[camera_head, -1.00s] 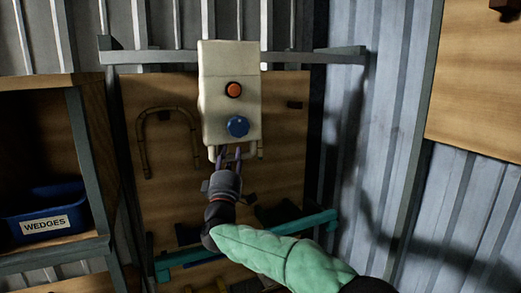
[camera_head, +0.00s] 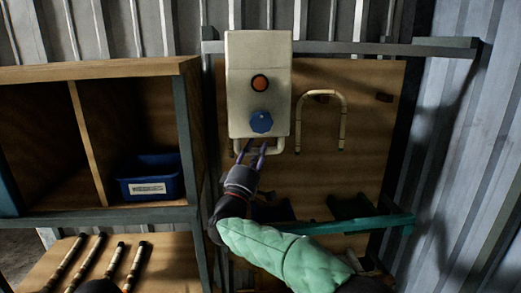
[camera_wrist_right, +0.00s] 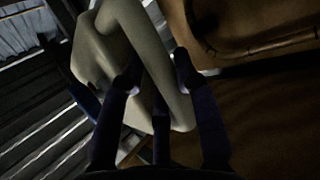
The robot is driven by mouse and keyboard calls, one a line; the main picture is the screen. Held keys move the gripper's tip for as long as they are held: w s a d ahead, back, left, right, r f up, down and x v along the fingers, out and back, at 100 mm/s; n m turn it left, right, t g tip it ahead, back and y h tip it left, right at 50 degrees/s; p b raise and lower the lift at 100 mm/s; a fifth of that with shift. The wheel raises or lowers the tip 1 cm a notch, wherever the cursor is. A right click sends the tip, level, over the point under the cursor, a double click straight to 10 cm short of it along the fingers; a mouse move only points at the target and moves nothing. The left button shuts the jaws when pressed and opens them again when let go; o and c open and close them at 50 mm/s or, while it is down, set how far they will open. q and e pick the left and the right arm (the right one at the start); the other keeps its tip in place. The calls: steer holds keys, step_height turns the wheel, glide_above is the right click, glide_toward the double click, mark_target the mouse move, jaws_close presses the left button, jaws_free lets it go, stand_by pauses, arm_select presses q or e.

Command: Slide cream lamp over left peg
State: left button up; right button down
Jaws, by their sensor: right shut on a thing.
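The cream lamp (camera_head: 240,92) is a box with an orange button, a blue knob and a tube handle at its lower end. It is upright in front of the wooden board (camera_head: 362,145), at the board's left side. My right gripper (camera_head: 254,152) is shut on the handle from below. In the right wrist view the fingers close around the pale handle (camera_wrist_right: 160,52). A dark peg (camera_head: 385,97) shows at the board's upper right. No left peg shows; the lamp covers that part of the board. I cannot tell whether the lamp touches the board.
A bent rattan hoop (camera_head: 343,120) hangs on the board right of the lamp. A teal bar (camera_head: 345,226) crosses below. A wooden shelf (camera_head: 95,70) with a blue bin (camera_head: 150,172) stands close on the left. Banded sticks (camera_head: 113,262) lie at lower left.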

steer(key=shift+a+f, duration=0.1)
steer(key=shift+a, duration=0.1)
steer(key=c, duration=1.2)
jaws_free()
steer(key=shift+a, duration=0.2)
steer(key=shift+d, duration=0.15)
steer(key=v, duration=1.2)
steer(key=shift+w, duration=0.1)
